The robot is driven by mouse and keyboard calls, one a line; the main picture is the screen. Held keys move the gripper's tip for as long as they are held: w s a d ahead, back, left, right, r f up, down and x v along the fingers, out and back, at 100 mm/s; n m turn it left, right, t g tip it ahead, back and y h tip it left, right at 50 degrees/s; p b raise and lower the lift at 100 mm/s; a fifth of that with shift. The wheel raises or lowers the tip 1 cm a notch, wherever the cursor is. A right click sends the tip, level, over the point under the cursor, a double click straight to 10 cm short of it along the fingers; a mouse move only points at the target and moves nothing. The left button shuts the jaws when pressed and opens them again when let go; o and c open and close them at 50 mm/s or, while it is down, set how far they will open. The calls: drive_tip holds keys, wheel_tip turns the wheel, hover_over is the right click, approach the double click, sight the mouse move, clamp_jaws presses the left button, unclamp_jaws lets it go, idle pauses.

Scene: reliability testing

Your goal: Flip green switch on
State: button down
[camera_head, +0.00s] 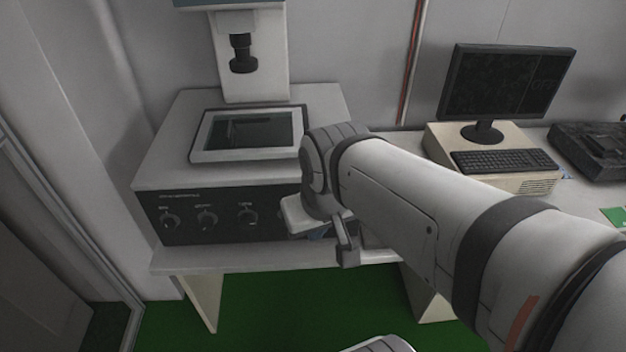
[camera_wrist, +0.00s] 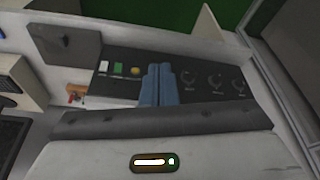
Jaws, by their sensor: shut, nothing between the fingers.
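My gripper (camera_wrist: 157,70) has blue fingers pressed together, empty, in front of the panel just right of the yellow button. I cannot tell if the fingertips touch the panel. In the head view my arm hides the switches; only a bit of my gripper (camera_head: 318,233) shows beside the panel.
Several dark knobs (camera_head: 207,218) line the panel's left part in the head view. The machine (camera_head: 165,165) stands on a white table (camera_head: 200,258). A monitor (camera_head: 508,80) and keyboard (camera_head: 504,160) are at the right. Green floor (camera_head: 290,300) is open below.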

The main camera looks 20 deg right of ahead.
drive_tip(key=shift+s, duration=0.1)
drive_tip(key=w+d+f+n+t+h, duration=0.2)
drive_tip(key=w+d+f+n, duration=0.1)
drive_tip(key=w+d, duration=0.5)
drive_tip(key=w+d+f+n+t+h, duration=0.25)
drive_tip(key=w+d, duration=0.25)
drive_tip(key=d, duration=0.5)
wheel_tip(320, 180, down, 12)
drive_tip(key=s+a+n+g+y, duration=0.1)
drive_tip(key=s+n+y, duration=0.1)
drive_tip(key=n+y, duration=0.5)
drive_tip(key=shift+a+r+n+b, duration=0.15)
drive_tip(key=shift+r+n+b, duration=0.05)
drive_tip(key=shift+n+b, duration=0.3)
drive_tip(key=shift+s+g, duration=0.1)
drive_tip(key=shift+g, duration=0.15)
